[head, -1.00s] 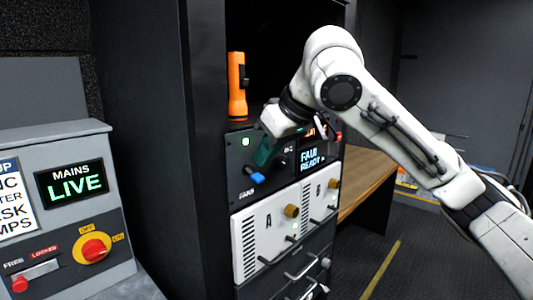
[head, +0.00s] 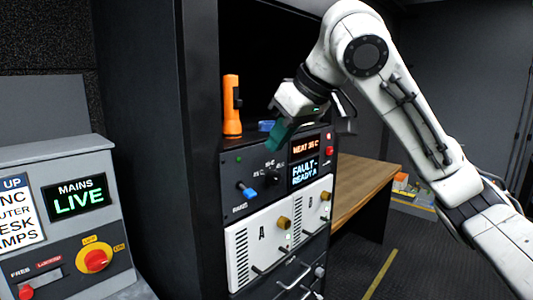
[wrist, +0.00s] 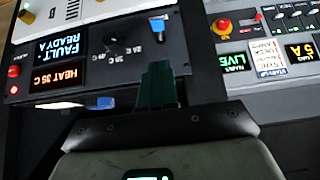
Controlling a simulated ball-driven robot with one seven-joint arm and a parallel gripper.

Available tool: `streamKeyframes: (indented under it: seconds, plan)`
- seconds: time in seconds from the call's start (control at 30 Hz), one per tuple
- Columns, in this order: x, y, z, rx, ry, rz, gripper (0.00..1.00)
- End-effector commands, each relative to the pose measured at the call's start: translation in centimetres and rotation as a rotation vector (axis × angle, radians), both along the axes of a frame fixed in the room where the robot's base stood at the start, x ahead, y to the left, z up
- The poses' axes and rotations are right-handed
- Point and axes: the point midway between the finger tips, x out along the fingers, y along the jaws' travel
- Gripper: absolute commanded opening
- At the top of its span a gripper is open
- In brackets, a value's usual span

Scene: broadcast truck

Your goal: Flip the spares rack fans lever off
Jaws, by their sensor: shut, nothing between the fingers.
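The fans lever (head: 248,192) has a blue handle and sits at the lower left of the dark rack panel (head: 262,166), above a label that reads FANS. Its handle slants down and to the right. The small round lamp (head: 238,158) above it is dark. My gripper (head: 279,136) is shut and empty, with green fingers, in front of the panel's top edge, above the lever and apart from it. In the wrist view the shut fingers (wrist: 158,85) point toward the panel, and the blue lever (wrist: 157,27) shows beyond their tips.
A black knob (head: 272,178), a red button (head: 329,151) and displays reading HEAT 35 C and FAULT-READY A (head: 305,173) share the panel. An orange flashlight (head: 232,105) stands on top, near a blue object (head: 266,126). White modules with handles are below. A mains console (head: 75,230) stands left.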

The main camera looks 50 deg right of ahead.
Motion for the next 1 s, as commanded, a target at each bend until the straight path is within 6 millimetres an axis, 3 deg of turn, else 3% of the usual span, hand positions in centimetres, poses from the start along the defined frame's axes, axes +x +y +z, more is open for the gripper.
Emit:
streamKeyframes:
  seconds: [0.3,1.0]
  plan:
    - [-2.8,0.0,2.6,-0.001,0.000,-0.001,0.00]
    - [-3.0,0.0,2.8,0.001,0.000,0.001,0.00]
